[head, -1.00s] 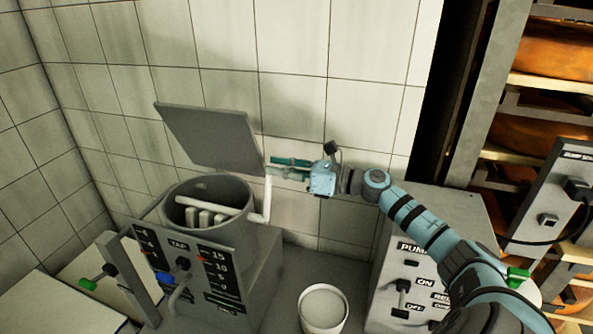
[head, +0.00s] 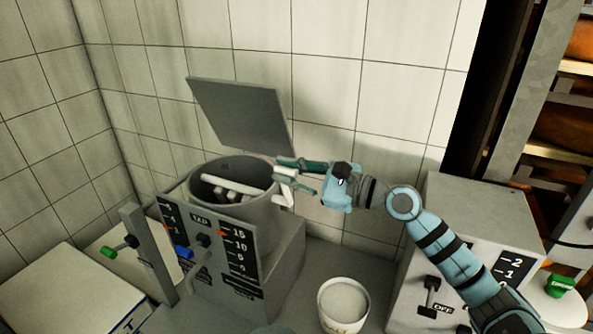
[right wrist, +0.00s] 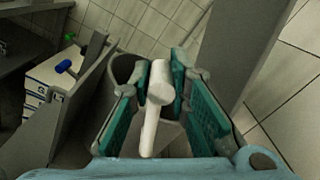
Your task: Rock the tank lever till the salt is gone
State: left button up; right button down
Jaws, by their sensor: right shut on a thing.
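The grey round tank (head: 262,222) stands against the tiled wall with its flat lid (head: 240,115) tilted up. Inside it, a white bar with pale paddles (head: 232,188) shows; I cannot make out salt there. The white tank lever (head: 288,199) is at the tank's right side. My right gripper (head: 287,174) is shut on the lever near the tank rim. In the right wrist view the white lever (right wrist: 151,130) lies between the green finger pads. My left gripper is out of view.
A panel (head: 245,253) marked TAP with a scale stands before the tank. A white bucket (head: 343,303) with pale contents is on the counter. A grey control box (head: 470,225) stands right, under my right arm. A post with a green knob (head: 113,249) is at left.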

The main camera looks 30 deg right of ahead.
jog(key=shift+s+a+f, duration=0.1)
jog(key=shift+s+a, duration=0.05)
jog(key=shift+a, duration=0.1)
dwell(0.3)
